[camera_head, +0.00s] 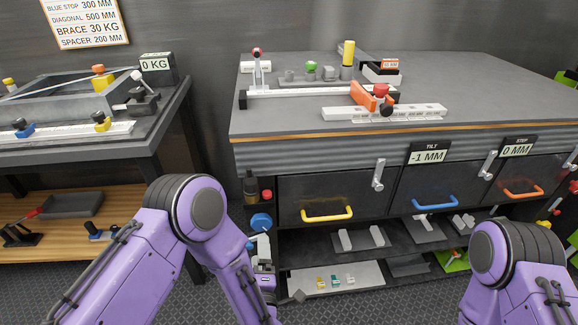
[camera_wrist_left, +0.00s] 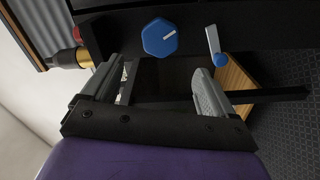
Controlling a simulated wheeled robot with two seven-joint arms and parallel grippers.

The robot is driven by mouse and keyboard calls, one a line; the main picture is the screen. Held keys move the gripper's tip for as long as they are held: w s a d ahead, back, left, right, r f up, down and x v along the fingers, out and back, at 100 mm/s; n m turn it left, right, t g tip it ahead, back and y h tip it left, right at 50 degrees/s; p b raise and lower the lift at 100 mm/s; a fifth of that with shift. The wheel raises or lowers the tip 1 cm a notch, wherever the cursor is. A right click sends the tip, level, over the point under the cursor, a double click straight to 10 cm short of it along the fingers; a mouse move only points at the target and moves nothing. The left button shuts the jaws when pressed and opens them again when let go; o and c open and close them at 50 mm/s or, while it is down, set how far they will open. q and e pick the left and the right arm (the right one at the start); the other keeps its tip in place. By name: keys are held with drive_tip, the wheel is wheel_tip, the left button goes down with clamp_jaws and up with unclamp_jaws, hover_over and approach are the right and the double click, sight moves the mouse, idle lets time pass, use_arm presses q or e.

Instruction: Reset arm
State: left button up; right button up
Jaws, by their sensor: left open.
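My left arm (camera_head: 195,205) is purple and bends down at the lower left of the head view. My left gripper (camera_head: 262,262) is beside the front left of the workbench, just below a blue knob (camera_head: 261,221). In the left wrist view my left gripper (camera_wrist_left: 155,88) is open with nothing between its fingers, and the blue six-sided knob (camera_wrist_left: 160,37) is beyond the fingertips. My right arm (camera_head: 507,265) shows only as a purple bent joint at the lower right. Its gripper is out of view.
The grey workbench (camera_head: 450,75) has yellow (camera_head: 328,215), blue (camera_head: 436,203) and orange (camera_head: 522,192) drawer handles, with shelves below. A dark side table (camera_head: 150,150) stands left. A black bar (camera_wrist_left: 280,93) and a gold-and-red cylinder (camera_wrist_left: 70,58) are close to my left gripper.

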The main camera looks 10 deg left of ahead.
use_arm(q)
drive_tip(key=s+a+f+m+g+h+p, duration=0.2)
drive_tip(key=s+f+m+g+h, duration=0.2)
drive_tip(key=s+f+m+g, duration=0.4)
drive_tip(key=s+a+f+m+g+y+p, duration=0.1)
drive_tip(key=s+a+g+p, duration=0.1)
drive_tip(key=s+a, duration=0.4)
drive_tip(key=s+a+m+g+y+p, duration=0.1)
drive_tip(key=s+a+g, duration=0.3)
drive_tip(key=s, duration=0.9)
drive_tip(key=a+m+p, duration=0.1)
drive_tip(key=a, duration=0.2)
drive_tip(key=shift+a+f+p, duration=0.25)
drive_tip(key=shift+f+p, duration=0.05)
drive_tip(key=shift+f, duration=0.1)
drive_tip(key=shift+w, duration=0.1)
